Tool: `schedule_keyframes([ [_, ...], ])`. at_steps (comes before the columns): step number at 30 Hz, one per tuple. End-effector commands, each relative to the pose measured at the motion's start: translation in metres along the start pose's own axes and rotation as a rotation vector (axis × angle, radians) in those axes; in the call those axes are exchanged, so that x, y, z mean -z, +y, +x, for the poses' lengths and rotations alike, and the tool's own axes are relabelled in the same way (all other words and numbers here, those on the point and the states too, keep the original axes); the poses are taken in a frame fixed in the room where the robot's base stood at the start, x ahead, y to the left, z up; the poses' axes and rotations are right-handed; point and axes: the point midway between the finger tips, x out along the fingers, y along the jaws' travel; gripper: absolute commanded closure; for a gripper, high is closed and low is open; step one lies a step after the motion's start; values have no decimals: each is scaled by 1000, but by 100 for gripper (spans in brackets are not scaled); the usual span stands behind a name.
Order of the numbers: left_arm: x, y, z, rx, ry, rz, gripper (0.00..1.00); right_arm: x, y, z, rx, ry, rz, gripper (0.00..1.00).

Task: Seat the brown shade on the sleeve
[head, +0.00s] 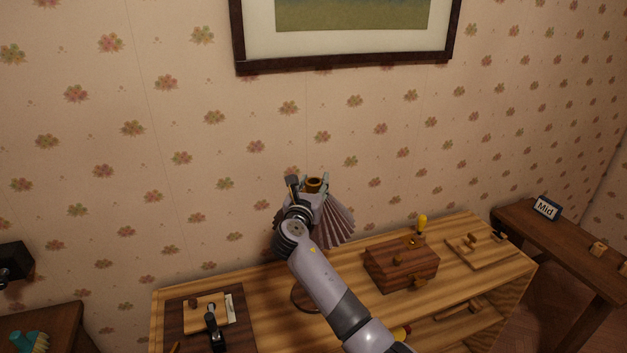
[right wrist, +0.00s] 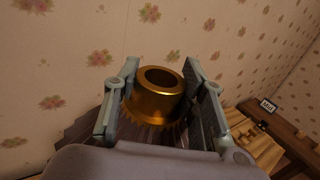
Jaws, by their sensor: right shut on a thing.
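The brown pleated shade (head: 335,224) is above the table, upright or nearly so, with a brass collar (right wrist: 153,100) at its top. My right gripper (head: 311,184) is shut on this collar, one finger on each side, as the right wrist view (right wrist: 161,92) also shows. A round brown lamp base (head: 303,297) stands on the table below the shade, partly covered by my right arm. The sleeve is hidden by the shade and my arm, so I cannot tell whether the shade touches it. My left gripper is not in view.
A wooden box (head: 401,265) stands right of the lamp base, with a yellow-handled tool (head: 421,224) behind it. A dark mat (head: 243,322) with a small board lies at left. A side table with a "Mid" sign (head: 545,207) is at right. The patterned wall is close behind.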

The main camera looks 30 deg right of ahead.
Motion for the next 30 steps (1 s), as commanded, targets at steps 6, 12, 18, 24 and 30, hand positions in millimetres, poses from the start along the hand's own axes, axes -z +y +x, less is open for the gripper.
schedule_keyframes([
  [6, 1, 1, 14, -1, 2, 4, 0, 22, 0, 0, 0, 0, -1, 100],
  [12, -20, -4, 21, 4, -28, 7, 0, 38, 1, 0, -1, -1, -2, 100],
  [18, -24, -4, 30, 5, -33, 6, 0, 55, 1, 0, -1, 0, -1, 100],
  [24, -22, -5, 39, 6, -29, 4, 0, 71, 1, 0, 0, 0, -2, 100],
  [30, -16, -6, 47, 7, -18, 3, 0, 86, 1, 0, -1, 0, -1, 100],
])
